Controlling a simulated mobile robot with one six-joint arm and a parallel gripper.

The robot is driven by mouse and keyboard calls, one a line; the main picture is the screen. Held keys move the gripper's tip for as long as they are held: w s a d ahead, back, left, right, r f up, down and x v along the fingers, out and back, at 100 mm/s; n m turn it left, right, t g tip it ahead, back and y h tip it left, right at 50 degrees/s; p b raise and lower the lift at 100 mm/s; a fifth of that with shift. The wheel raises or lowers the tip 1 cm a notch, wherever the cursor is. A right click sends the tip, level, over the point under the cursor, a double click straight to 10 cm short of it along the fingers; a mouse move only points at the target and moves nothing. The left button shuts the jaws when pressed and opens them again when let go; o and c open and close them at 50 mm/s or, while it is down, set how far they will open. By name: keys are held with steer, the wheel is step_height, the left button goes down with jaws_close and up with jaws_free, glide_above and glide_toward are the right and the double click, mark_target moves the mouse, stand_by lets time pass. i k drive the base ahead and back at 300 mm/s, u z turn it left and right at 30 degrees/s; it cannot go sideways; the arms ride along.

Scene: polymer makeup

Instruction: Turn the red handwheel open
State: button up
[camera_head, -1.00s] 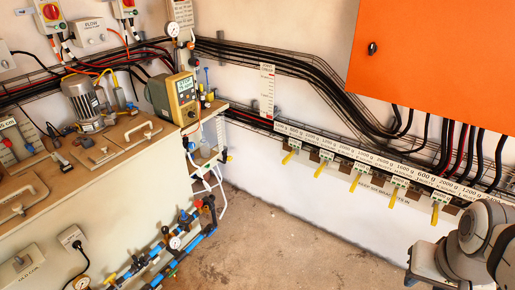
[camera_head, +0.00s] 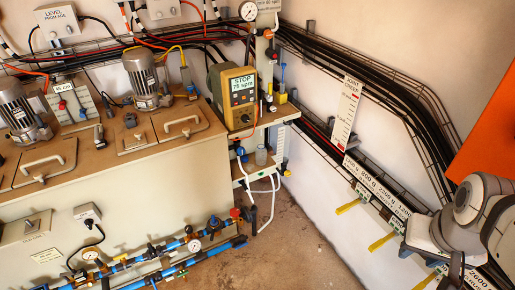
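A small red handwheel (camera_head: 235,213) sits at the right end of the blue pipework, low in front of the bench's right corner. A darker round part beside it is too small to make out. My gripper (camera_head: 430,262) is at the lower right, in front of the wall labels and far from the handwheel. Its two dark fingertips appear spread apart with nothing between them. Part of my gripper is hidden behind my own wrist.
Blue pipes (camera_head: 170,268) with gauges and valves run along the bench front. A yellow-framed pump controller (camera_head: 240,97) stands on the bench's right corner. Yellow-handled levers (camera_head: 348,206) line the right wall, near my arm. An orange cabinet (camera_head: 490,140) is at the right edge. Floor (camera_head: 290,250) between is clear.

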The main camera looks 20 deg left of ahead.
mark_target(234, 211)
steer(key=u, duration=0.9)
steer(key=i, duration=1.25)
steer(key=u, duration=0.8)
steer(key=k, duration=0.6)
steer(key=u, duration=0.15)
steer(key=i, duration=0.65)
steer(key=z, duration=0.1)
